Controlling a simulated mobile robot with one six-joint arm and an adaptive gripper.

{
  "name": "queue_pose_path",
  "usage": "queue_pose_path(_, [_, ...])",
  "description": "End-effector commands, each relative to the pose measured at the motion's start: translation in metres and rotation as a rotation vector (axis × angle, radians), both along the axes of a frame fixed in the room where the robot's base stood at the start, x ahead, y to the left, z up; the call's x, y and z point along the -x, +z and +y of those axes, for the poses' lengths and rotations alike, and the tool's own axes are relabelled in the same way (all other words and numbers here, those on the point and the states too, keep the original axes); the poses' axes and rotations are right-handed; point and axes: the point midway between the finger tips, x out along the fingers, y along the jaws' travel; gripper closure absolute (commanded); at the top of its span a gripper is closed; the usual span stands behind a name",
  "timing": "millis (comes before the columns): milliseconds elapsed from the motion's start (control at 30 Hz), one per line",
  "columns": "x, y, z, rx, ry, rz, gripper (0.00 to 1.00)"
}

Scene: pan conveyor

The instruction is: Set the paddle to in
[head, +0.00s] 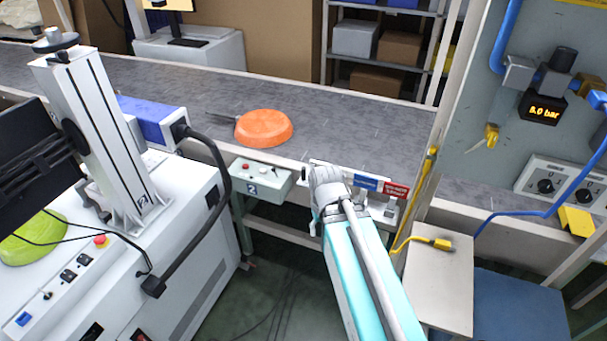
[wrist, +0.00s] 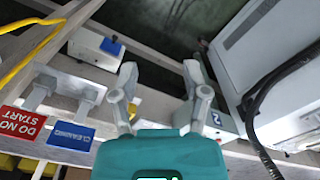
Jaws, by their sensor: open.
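No part is clearly recognisable as the paddle in either view, and its setting cannot be read. My gripper (head: 326,183) is at the front edge of the conveyor, right of the grey control box (head: 262,178). In the wrist view my gripper (wrist: 160,76) has its two fingers spread apart with nothing between them. The blue tag (wrist: 71,135) and the red tag (wrist: 22,123) hang to the left of the fingers there. In the head view my gripper hides part of the rail behind it.
An orange pan (head: 264,127) lies on the grey conveyor belt (head: 340,120). A white machine (head: 185,235) stands at the left, with a black hose. A panel with a pressure display (head: 544,112) and a small table (head: 440,275) are at the right. A yellow cable (head: 428,180) hangs right of my arm.

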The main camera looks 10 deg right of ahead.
Motion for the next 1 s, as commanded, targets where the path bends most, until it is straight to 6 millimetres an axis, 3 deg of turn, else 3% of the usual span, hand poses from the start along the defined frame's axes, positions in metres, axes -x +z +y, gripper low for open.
queue_pose_path(167, [-0.007,0.002,0.000,0.000,-0.006,0.000,0.41])
queue_pose_path(367, [-0.038,0.013,0.000,0.000,-0.042,0.000,0.41])
queue_pose_path(567, [-0.098,0.031,-0.007,0.000,-0.109,0.000,0.41])
queue_pose_path(1000, [-0.247,0.075,-0.006,0.000,-0.313,0.000,0.41])
